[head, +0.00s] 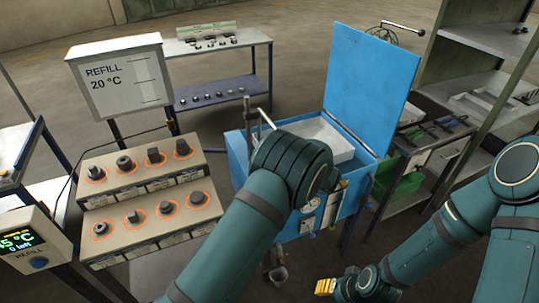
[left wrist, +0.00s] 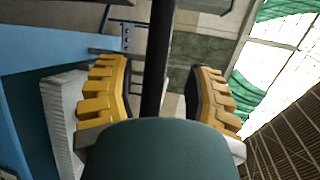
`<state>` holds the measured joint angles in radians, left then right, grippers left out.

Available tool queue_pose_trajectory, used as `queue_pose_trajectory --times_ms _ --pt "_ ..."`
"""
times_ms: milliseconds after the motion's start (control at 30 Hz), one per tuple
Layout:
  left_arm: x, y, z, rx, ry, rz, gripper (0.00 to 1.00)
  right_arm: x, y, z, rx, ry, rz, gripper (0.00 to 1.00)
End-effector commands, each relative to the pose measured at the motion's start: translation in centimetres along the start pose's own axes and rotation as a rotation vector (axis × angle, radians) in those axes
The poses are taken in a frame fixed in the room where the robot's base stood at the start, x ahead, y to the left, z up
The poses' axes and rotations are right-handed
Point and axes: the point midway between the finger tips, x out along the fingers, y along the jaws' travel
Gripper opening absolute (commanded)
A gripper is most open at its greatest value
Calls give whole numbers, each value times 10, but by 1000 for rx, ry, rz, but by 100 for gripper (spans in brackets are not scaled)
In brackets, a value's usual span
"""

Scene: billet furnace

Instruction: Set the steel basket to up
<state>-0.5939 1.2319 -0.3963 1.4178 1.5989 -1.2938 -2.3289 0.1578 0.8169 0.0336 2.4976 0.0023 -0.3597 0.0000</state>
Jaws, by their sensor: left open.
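A blue tank (head: 237,155) with its lid (head: 372,88) raised stands in the middle of the head view. A pale grey, box-like form (head: 328,137) shows in its opening; I cannot tell whether it is the steel basket or a liner. A thin metal post with a bent top (head: 247,112) rises at the tank's left side. My left arm covers the tank's front, and its gripper is largely hidden there. In the left wrist view my left gripper (left wrist: 158,88) is open, with a dark upright bar (left wrist: 160,50) between its fingers; contact is unclear. My right gripper (head: 325,287) is low, away from the tank.
A stepped panel of dark knobs (head: 145,190) stands left of the tank, below a sign reading 20 °C (head: 120,80). A display unit (head: 30,240) is at far left. A shelf table (head: 220,75) stands behind. Shelving (head: 480,40) and a green bin (head: 405,185) are right.

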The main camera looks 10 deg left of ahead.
Motion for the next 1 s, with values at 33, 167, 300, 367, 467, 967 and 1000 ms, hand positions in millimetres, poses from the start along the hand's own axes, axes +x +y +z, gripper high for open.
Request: queue_pose_trajectory --times_ms 33,167,300,367,467,967,1000 --pt "-11 0 -1 0 5 1 52 0 0 0 0 0 0 47" --pt "-38 -1 -1 -1 4 1 52 0 0 0 0 0 0 47" --pt "-65 -2 0 -2 3 -1 52 0 0 0 0 0 0 47" --pt "-75 -1 0 -2 2 -1 52 0 0 0 0 0 0 47" --pt "-88 -2 0 -2 1 -1 52 0 0 0 0 0 0 47" --pt "-101 -2 1 -2 -1 -2 52 0 0 0 0 0 0 47" --pt "-101 -2 1 -2 -1 -2 52 0 0 0 0 0 0 47"
